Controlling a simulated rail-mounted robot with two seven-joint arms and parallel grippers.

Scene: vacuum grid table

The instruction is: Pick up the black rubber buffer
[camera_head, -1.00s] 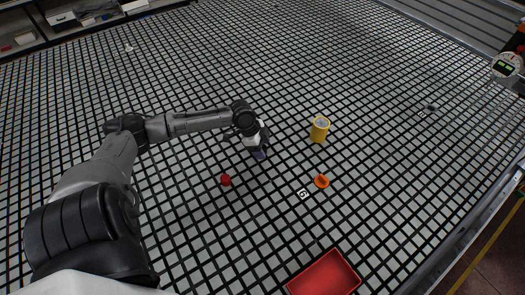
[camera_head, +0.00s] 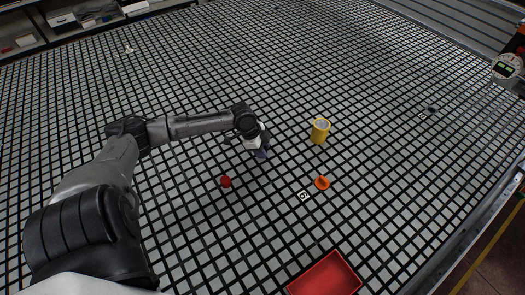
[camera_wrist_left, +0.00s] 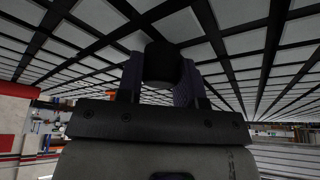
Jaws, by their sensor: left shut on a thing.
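The black rubber buffer (camera_wrist_left: 162,62) is a short dark cylinder between the two bluish-purple fingers of my left gripper (camera_wrist_left: 160,80) in the left wrist view. The fingers are shut on its sides, and it stands out against the grid table behind. In the head view my left gripper (camera_head: 262,152) is over the middle of the table, left of the yellow cylinder. There the buffer cannot be told apart from the dark gripper. My right gripper is not in view.
On the black-and-grey grid table (camera_head: 390,190) are a yellow cylinder (camera_head: 320,131), a small red part (camera_head: 226,182), an orange part (camera_head: 322,183) and a white number tag (camera_head: 303,196). A red tray (camera_head: 325,277) is at the near edge. A dial gauge (camera_head: 507,66) is at the right.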

